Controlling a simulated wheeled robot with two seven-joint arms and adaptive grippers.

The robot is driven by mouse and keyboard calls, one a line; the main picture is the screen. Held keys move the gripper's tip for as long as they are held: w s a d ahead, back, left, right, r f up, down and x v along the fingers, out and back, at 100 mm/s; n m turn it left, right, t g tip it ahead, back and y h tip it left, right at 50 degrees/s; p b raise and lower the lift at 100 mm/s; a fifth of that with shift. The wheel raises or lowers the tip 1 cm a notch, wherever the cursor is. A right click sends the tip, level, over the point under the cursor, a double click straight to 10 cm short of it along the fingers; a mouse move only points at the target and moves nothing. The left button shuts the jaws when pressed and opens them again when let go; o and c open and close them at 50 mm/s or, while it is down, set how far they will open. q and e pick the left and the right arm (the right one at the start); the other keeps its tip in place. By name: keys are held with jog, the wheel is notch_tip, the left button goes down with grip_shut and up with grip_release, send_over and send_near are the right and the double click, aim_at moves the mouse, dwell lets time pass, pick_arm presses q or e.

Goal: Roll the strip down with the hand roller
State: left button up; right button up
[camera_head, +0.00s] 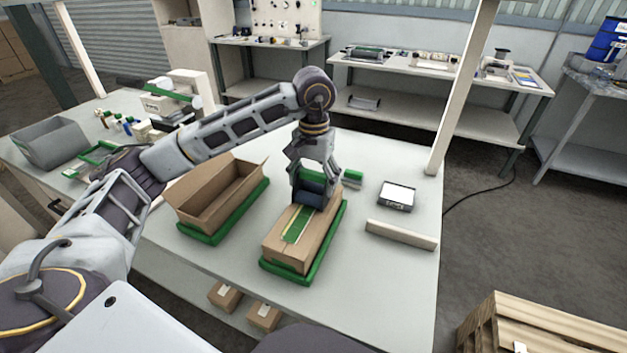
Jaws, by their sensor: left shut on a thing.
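A closed cardboard box (311,249) sits in a green tray (309,279) near the middle of the white table. A green strip (297,226) with a pale yellowish edge runs along the top of the box. My left gripper (312,187) points down over the far end of the box and is shut on a dark roller (309,197), which I take to be the hand roller. The roller is at the strip's far end; whether it presses on the strip I cannot tell. The fingers hide the roller's handle. My right gripper is not in view.
An open cardboard box (216,197) stands in another green tray (207,238) to the left. A small scale-like device (397,195) and a long pale bar (401,235) lie to the right. A grey bin (50,143) stands far left.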

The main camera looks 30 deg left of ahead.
pick_arm(q)
jog(key=shift+r+p, duration=1.6)
jog(key=shift+r, duration=1.75)
